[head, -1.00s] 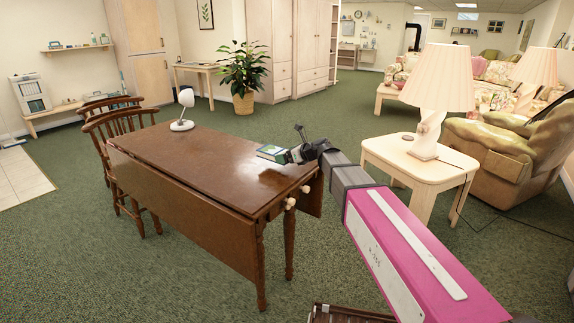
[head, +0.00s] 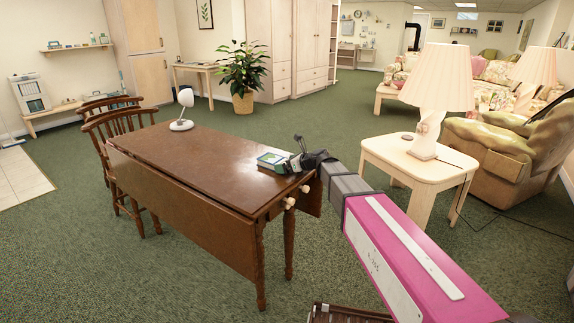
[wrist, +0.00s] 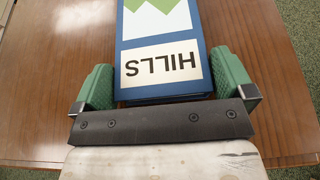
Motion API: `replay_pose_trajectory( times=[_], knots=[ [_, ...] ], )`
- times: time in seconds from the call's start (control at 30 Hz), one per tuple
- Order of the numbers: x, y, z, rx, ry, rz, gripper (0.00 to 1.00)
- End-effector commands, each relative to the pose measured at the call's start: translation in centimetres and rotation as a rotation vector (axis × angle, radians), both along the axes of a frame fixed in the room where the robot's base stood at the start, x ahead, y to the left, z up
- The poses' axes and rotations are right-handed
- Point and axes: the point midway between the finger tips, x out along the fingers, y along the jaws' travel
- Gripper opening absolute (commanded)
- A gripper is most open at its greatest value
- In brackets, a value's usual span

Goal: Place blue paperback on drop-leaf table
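The blue paperback (head: 272,160) is at the near right end of the brown drop-leaf table (head: 190,152), on or just above its top. In the wrist view the paperback (wrist: 162,60) shows a white label reading HILLS and a green and white picture. My gripper (head: 291,163) is low over that end of the table. In the wrist view its green fingers (wrist: 164,85) lie along both long sides of the paperback, apparently gripping it. The underside of the paperback is hidden, so I cannot tell whether it touches the wood.
A pale side table (head: 410,160) with a large lamp (head: 434,95) stands to the right. The middle of the tabletop is clear.

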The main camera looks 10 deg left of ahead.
Motion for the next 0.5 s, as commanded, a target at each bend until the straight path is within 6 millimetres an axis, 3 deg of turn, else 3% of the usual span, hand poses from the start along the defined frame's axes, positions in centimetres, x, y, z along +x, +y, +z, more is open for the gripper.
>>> replay_pose_trajectory(
  times=[0.27, 0.5],
  knots=[
    [-0.2, -0.3, 0.5, 0.000, -0.001, 0.000, 1.00],
    [-1.8, -3.8, 2.0, 0.001, -0.001, -0.002, 1.00]
  ],
)
